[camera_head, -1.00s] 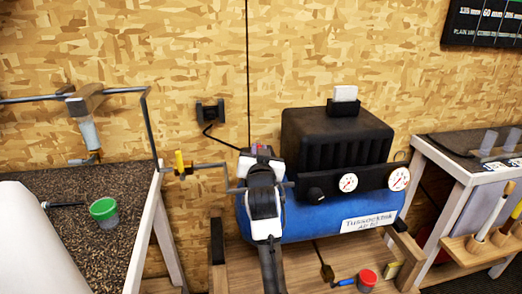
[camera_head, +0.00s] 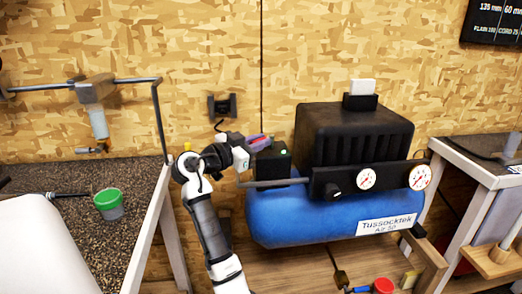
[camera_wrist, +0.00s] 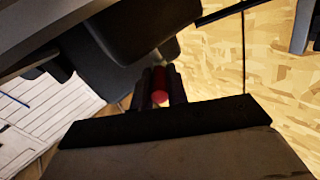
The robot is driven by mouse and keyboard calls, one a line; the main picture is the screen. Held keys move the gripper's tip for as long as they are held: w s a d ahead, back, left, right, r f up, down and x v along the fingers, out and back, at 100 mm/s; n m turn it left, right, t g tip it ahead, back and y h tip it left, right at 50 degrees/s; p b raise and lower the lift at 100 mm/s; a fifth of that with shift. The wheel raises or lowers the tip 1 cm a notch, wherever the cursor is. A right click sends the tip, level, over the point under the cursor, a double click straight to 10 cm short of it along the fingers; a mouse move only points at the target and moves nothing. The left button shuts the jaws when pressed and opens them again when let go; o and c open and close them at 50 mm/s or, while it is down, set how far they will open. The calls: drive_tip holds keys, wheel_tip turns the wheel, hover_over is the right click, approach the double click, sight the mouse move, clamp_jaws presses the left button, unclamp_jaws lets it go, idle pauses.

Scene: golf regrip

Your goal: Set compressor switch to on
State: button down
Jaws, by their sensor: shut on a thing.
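The compressor (camera_head: 300,218) has a blue tank, a ribbed black housing and a small black box (camera_head: 270,168) at its left end. A small green spot (camera_head: 283,153) shows on that box. My gripper (camera_head: 261,143) reaches in from the left, at the top of the black box. In the wrist view, its fingers (camera_wrist: 160,86) are closed around a small red piece (camera_wrist: 159,78), which looks like the compressor switch. The switch's position cannot be made out, as the fingers cover most of it.
Two gauges (camera_head: 366,179) and a black knob (camera_head: 333,190) are on the compressor's front panel. A wall outlet (camera_head: 222,106) is behind my arm. A workbench (camera_head: 60,180) with a green-lidded cup (camera_head: 108,203) stands left. A red-lidded cup (camera_head: 383,286) is below the tank.

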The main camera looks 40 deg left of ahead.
drive_tip(key=shift+w+a+f+m+g+h+b, duration=0.15)
drive_tip(key=shift+a+m+h+b, duration=0.1)
drive_tip(key=shift+m+h, duration=0.4)
drive_tip(key=shift+s+a+r+m+g+h+b, duration=0.1)
drive_tip(key=shift+a+m+g+h+b, duration=0.2)
drive_tip(key=shift+h, duration=0.55)
drive_tip(key=shift+d, duration=0.1)
drive_tip(key=shift+w, duration=0.1)
drive_tip(key=c, duration=1.4)
unclamp_jaws()
wheel_tip(320, 180, up, 20)
drive_tip(key=shift+b, duration=0.45)
